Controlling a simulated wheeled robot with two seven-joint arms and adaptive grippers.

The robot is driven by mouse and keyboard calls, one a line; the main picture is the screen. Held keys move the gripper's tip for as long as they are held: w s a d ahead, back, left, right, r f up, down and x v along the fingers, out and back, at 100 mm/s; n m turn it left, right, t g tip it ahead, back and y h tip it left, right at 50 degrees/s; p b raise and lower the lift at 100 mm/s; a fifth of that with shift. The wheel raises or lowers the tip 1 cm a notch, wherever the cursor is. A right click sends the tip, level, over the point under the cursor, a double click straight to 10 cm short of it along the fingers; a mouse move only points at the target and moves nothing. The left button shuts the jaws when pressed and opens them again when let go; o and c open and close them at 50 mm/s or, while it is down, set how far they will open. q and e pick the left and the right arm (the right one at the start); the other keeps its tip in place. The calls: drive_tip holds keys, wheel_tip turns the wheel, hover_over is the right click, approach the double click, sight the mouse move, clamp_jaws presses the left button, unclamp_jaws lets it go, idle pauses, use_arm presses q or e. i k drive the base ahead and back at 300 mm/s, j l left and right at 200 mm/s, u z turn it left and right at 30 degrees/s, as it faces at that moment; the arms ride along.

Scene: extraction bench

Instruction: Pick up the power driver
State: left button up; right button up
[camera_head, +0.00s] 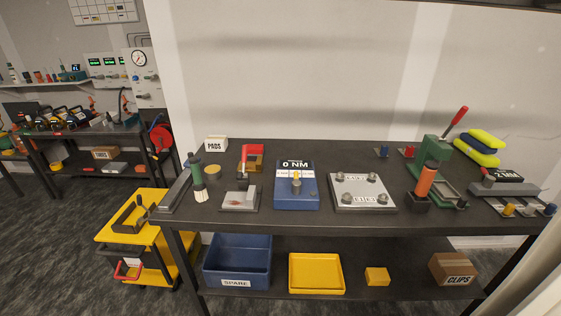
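An orange upright tool with a dark top (426,180), which looks like the power driver, stands in a black holder (418,202) on the right half of the dark bench. It is in front of a green press-like device (433,150) with a red-tipped lever. Neither of my grippers shows in the head view, so nothing is seen held.
The lower shelf holds a blue bin (237,260) and a yellow tray (316,272). A yellow cart (150,232) stands left.

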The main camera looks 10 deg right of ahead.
sight(430, 169)
drive_tip(key=l+z, duration=0.1)
drive_tip(key=z, duration=0.35)
drive_tip(key=l+z, duration=0.1)
drive_tip(key=z, duration=0.4)
drive_tip(key=i+z, duration=0.1)
drive_tip(key=z, duration=0.35)
